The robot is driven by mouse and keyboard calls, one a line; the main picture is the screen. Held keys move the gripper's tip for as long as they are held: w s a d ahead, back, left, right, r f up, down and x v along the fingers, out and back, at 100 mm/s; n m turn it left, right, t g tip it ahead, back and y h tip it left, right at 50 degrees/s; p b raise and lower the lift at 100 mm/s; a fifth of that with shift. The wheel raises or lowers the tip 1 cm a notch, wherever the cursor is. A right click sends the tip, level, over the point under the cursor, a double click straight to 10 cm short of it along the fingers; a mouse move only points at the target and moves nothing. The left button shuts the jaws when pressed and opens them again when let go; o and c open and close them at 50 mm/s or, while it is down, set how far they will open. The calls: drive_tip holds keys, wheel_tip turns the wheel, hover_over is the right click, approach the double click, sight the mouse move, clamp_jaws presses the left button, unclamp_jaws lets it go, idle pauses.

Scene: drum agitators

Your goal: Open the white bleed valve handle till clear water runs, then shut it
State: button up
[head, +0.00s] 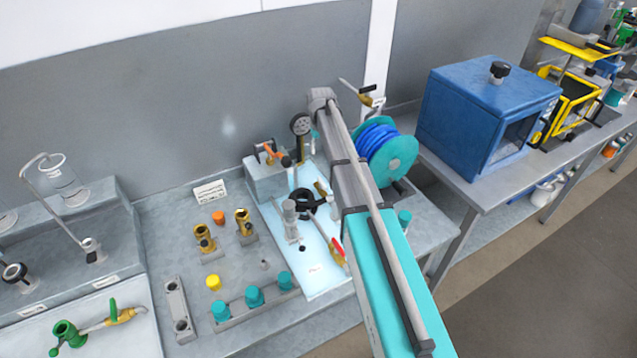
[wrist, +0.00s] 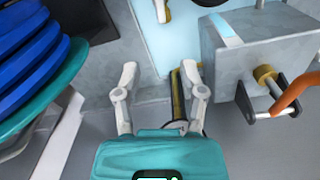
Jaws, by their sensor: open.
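A brass valve (head: 366,101) with a pale, whitish lever handle (head: 350,87) stands out high near the wall, above the hose reel, in the head view. The lever points up and left. I see no water running from it. My gripper is mostly hidden behind my arm in the head view. In the wrist view my gripper (wrist: 166,76) points down with its two pale fingers spread apart. A narrow yellow and dark part (wrist: 178,98) lies between the fingers, close to the right one; I cannot tell what it belongs to. The whitish handle is not clear in the wrist view.
A grey block with an orange handle (wrist: 292,92) stands right of my fingers in the wrist view. The blue hose reel (head: 385,150) and a round gauge (head: 300,124) stand close to my arm. A red-handled valve (head: 337,252) is on the pale mat (head: 318,284).

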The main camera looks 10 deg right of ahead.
drive_tip(key=shift+m, duration=0.6)
drive_tip(key=s+f+b, duration=0.1)
drive_tip(key=s, duration=0.9)
drive_tip(key=s+f+b, duration=0.1)
drive_tip(key=s, duration=1)
drive_tip(key=s+f+b, duration=0.1)
drive_tip(key=s, duration=0.9)
drive_tip(key=shift+s+f+b, duration=0.25)
drive_tip(key=shift+f+b, duration=0.1)
drive_tip(key=shift+o, duration=0.3)
